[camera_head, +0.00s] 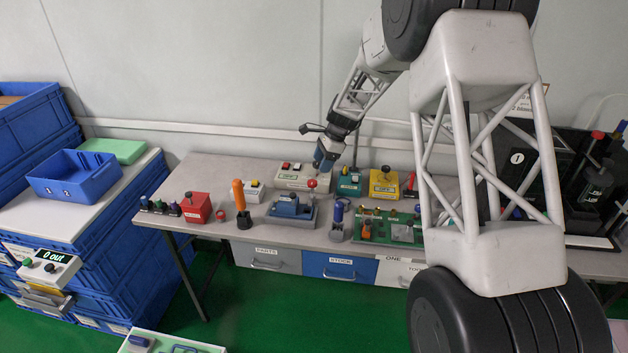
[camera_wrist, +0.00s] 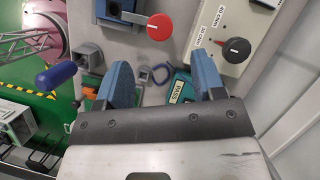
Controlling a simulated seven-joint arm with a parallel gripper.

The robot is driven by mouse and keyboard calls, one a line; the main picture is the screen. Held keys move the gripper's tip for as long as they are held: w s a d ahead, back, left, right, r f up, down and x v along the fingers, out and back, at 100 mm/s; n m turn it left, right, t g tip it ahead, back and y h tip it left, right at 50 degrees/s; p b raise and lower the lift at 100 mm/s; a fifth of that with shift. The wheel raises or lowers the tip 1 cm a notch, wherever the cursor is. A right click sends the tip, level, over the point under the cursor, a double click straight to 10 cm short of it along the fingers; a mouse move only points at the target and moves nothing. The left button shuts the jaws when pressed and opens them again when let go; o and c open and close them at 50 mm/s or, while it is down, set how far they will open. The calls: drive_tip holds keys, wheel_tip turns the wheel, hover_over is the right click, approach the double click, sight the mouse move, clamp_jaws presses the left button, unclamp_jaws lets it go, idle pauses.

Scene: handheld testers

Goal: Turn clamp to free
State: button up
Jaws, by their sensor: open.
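My gripper (camera_head: 325,163) hangs over the back middle of the table in the head view. Its two blue fingers (camera_wrist: 164,68) are spread apart in the wrist view, with nothing held between them. A pale control box (camera_wrist: 228,22) has a dark knob with a red mark (camera_wrist: 236,49) and small labels, just beyond the right finger. The blue fixture also shows in the head view (camera_head: 291,207). I cannot tell for sure which control is the clamp.
A teal box (camera_head: 348,182) and a yellow box (camera_head: 383,183) stand close to the gripper. A blue-handled tool (camera_wrist: 55,76) stands upright left of the fingers. A red box (camera_head: 196,207) and an orange handle (camera_head: 238,194) are farther left. Blue crates (camera_head: 72,175) stand beside the table.

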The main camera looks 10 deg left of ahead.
sight(313, 182)
drive_tip(key=shift+f, duration=0.1)
drive_tip(key=shift+x, duration=3.8)
drive_tip(key=c, duration=0.9)
